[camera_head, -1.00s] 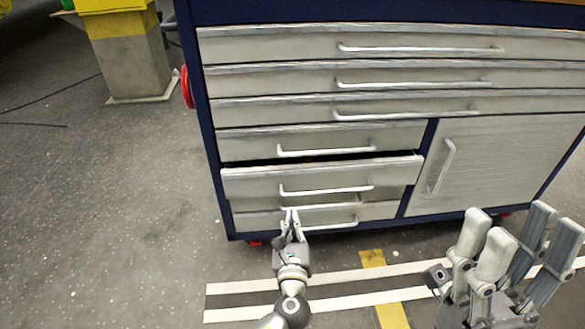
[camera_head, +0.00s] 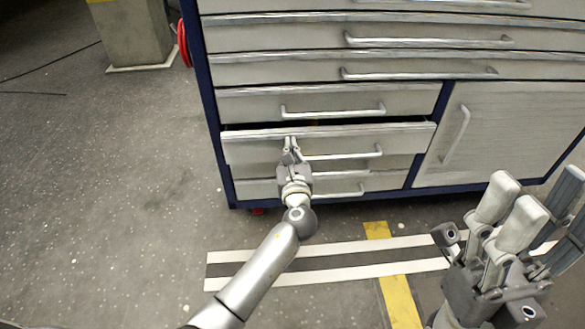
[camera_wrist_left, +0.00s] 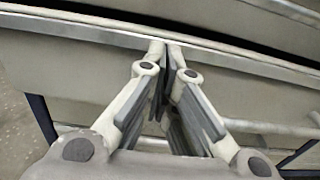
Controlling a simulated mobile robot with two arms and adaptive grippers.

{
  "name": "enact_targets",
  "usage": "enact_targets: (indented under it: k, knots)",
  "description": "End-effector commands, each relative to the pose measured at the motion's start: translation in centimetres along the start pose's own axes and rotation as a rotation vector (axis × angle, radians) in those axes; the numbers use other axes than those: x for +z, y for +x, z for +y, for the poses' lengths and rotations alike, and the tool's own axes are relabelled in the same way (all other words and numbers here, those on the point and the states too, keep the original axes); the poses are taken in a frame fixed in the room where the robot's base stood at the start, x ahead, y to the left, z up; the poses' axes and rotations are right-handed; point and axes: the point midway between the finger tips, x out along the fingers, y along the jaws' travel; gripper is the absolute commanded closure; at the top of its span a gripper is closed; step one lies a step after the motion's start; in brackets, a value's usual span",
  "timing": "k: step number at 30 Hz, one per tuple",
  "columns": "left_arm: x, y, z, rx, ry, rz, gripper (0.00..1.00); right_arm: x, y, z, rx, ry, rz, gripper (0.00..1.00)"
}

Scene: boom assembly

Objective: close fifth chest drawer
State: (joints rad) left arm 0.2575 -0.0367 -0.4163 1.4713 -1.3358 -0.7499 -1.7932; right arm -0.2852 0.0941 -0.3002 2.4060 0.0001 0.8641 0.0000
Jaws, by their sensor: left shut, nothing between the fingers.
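The fifth chest drawer (camera_head: 250,150) is pulled out a little from the blue-framed chest, with a dark gap above its top edge. Its bar handle (camera_head: 355,155) is to the right of my left gripper. My left gripper (camera_head: 290,142) is shut and empty, with its tips at the drawer's front, just below the top edge; I cannot tell if they touch. In the left wrist view, the closed fingers (camera_wrist_left: 168,50) point at the drawer's top edge (camera_wrist_left: 90,30). My right gripper (camera_head: 515,205) is at the lower right, away from the chest, its fingers apart.
The fourth drawer (camera_head: 250,103) above and the bottom drawer (camera_head: 255,187) below look flush. A cabinet door (camera_head: 500,135) is to the right. A striped floor marking (camera_head: 340,262) lies before the chest. Open floor is at the left.

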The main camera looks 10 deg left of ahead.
Motion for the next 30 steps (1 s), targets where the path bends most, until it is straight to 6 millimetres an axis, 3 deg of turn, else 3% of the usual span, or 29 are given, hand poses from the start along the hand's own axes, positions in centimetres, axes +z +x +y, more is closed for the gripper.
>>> enact_targets:
  k: [5, 17, 30]
  knots:
    - [0.0, 1.1, 0.0, -0.001, -0.001, 0.0, 1.0, 0.1, 0.2, 0.0, -0.007, -0.002, 0.016, 0.47]
    - [0.1, 1.4, 0.0, -0.001, 0.0, 0.0, 1.0, 0.1, 0.4, 0.0, -0.008, -0.003, 0.018, 0.47]
    - [0.1, 6.2, 0.0, -0.001, 0.001, -0.001, 1.0, 0.0, 0.0, 0.0, 0.0, 0.0, 0.0, 0.47]
